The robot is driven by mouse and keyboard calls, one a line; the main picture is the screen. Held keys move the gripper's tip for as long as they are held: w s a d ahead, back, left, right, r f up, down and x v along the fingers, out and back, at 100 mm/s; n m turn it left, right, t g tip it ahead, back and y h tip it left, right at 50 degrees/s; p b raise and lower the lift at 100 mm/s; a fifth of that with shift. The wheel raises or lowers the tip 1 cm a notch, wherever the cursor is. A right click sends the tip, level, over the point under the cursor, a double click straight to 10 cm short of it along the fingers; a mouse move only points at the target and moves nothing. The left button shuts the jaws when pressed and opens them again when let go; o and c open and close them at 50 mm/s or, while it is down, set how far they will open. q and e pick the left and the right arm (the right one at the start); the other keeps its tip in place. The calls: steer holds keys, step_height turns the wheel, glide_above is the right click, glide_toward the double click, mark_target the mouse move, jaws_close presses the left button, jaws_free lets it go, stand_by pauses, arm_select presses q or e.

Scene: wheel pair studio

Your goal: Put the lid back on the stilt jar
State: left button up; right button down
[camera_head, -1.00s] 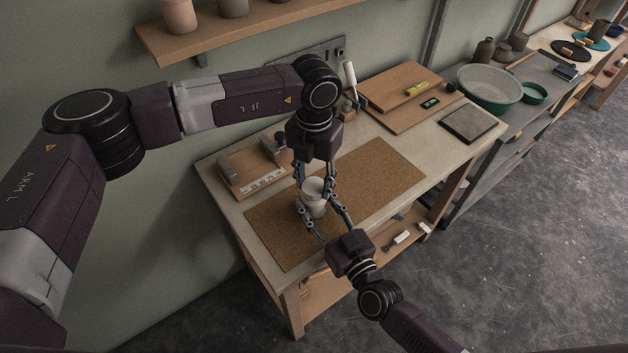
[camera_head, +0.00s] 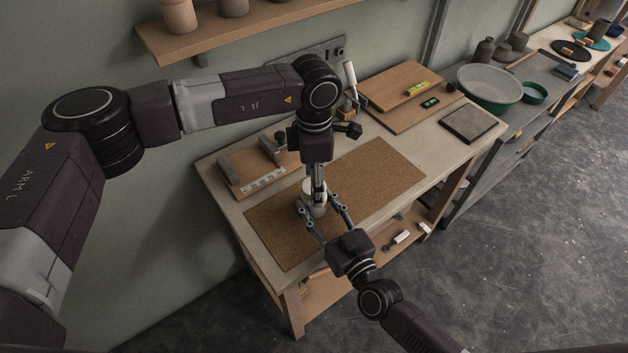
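The pale stilt jar (camera_head: 318,210) stands upright on the cork mat (camera_head: 375,180), partly covered by my grippers. Its light round top (camera_head: 307,187) shows beside the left fingers; I cannot tell the lid from the jar there. My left gripper (camera_head: 317,198) points straight down over the jar top. Its fingers show edge-on, one behind the other, so their gap is hidden. My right gripper (camera_head: 317,205) comes from the front right, with one finger on each side of the jar body, seemingly closed against it.
A wooden tray (camera_head: 228,178) with grey blocks and a white labelled strip lies at the left of the bench. Wooden boards (camera_head: 385,85) and a grey slab (camera_head: 470,122) lie at the back right. The cork right of the jar is clear. A shelf (camera_head: 270,35) with pots hangs above.

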arm_select(q)
step_height(320, 180, up, 12)
stand_by(0.6)
arm_select(e)
steer(key=c, duration=1)
jaws_free()
steer(key=shift+c, duration=0.2)
steer(key=v, duration=1.2)
